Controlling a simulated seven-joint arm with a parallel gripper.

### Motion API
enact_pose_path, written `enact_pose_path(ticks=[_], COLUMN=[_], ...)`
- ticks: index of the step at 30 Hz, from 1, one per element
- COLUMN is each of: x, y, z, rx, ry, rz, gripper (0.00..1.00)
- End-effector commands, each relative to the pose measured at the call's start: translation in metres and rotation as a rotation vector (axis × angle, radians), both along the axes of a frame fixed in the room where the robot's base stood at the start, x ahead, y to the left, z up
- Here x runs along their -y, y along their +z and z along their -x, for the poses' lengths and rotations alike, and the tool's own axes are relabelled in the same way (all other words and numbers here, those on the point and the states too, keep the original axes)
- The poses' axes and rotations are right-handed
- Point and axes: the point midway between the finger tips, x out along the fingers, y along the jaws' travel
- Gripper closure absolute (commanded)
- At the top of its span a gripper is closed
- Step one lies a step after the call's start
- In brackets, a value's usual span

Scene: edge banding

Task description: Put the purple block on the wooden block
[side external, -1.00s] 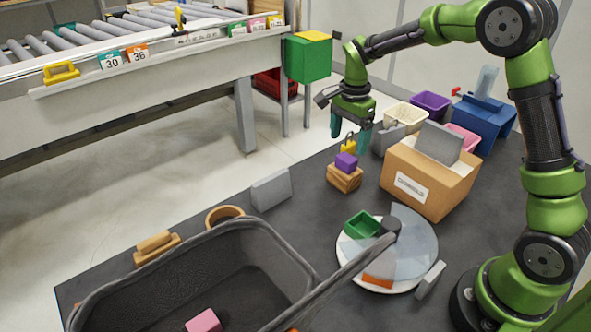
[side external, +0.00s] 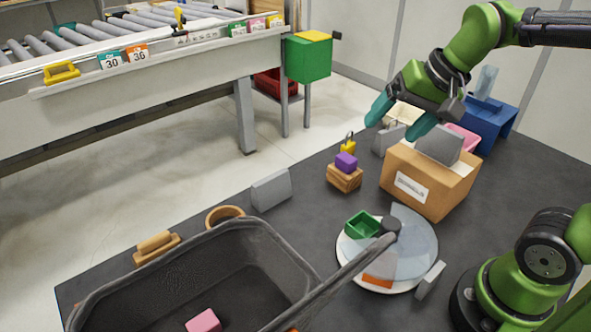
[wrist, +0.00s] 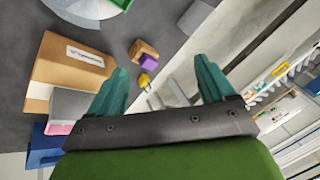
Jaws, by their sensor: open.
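The purple block (side external: 346,161) rests on top of the wooden block (side external: 344,178) on the dark table in the side view. In the wrist view the purple block (wrist: 149,62) and the wooden block (wrist: 143,49) show together beyond my fingertips. My gripper (side external: 397,118) is open and empty, raised above and to the right of the two blocks, apart from them. Its two teal fingers (wrist: 163,85) are spread wide in the wrist view.
A cardboard box (side external: 430,183) with a grey panel stands right of the blocks. A yellow padlock-like item (side external: 348,146) is just behind them. A white round plate (side external: 350,262) with a green tray (side external: 361,225) and a dark mesh basket (side external: 190,262) are nearer the camera.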

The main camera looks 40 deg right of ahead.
Motion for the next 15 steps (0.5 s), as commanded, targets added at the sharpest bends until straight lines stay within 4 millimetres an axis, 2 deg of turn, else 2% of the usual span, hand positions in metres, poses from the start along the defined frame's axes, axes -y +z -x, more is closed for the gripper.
enact_pose_path(ticks=[1, 6, 10, 15], x=[-0.005, -0.014, -0.016, -0.016], y=[-0.001, -0.01, -0.014, -0.015], z=[0.016, 0.046, 0.054, 0.055], rx=[0.054, 0.171, 0.207, 0.209], ry=[0.062, 0.211, 0.255, 0.262], rz=[0.024, 0.099, 0.126, 0.129], gripper=[0.17, 0.17, 0.17, 0.17])
